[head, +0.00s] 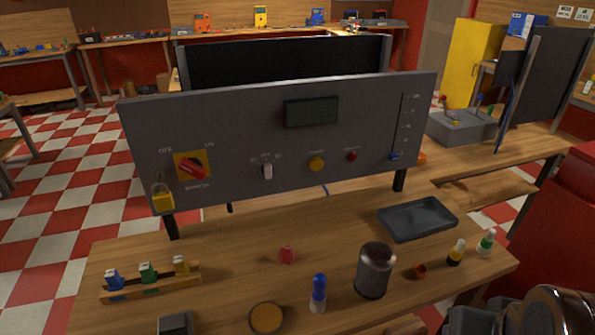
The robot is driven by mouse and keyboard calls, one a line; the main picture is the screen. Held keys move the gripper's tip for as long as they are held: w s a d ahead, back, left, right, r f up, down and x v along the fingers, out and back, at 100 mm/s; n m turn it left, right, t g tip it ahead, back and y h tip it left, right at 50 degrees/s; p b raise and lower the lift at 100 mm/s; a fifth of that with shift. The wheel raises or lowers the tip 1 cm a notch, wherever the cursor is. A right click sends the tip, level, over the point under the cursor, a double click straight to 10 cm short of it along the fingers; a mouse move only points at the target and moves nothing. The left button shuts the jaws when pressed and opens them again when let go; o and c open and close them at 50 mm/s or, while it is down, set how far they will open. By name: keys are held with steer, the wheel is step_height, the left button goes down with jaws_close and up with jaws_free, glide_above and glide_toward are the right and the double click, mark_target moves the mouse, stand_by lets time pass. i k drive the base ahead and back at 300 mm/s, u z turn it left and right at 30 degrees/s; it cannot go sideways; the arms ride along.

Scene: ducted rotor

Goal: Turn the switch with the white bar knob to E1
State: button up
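The switch with the white bar knob (267,171) is on the lower middle of the grey upright panel (225,125). Its bar looks about upright, in line with the top label. Small labels stand to its left, above it and to its right; they are too small to read surely, but the left one looks like E1. Nothing covers the knob. Dark parts of my arm show in the lower right corner, well apart from the panel. My gripper's fingertips cannot be made out.
The panel also carries a red rotary switch (192,167), yellow padlock (163,198), yellow button (316,163), red button (352,155), blue slider (394,156) and dark display (311,111). On the wooden table before it stand a dark canister (374,271), tray (417,219) and bottles.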

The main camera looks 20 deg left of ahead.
mark_target(267, 169)
steer(key=z, duration=0.3)
steer(key=k, duration=0.6)
steer(key=u, duration=2)
steer(key=i, duration=1)
steer(key=u, duration=0.05)
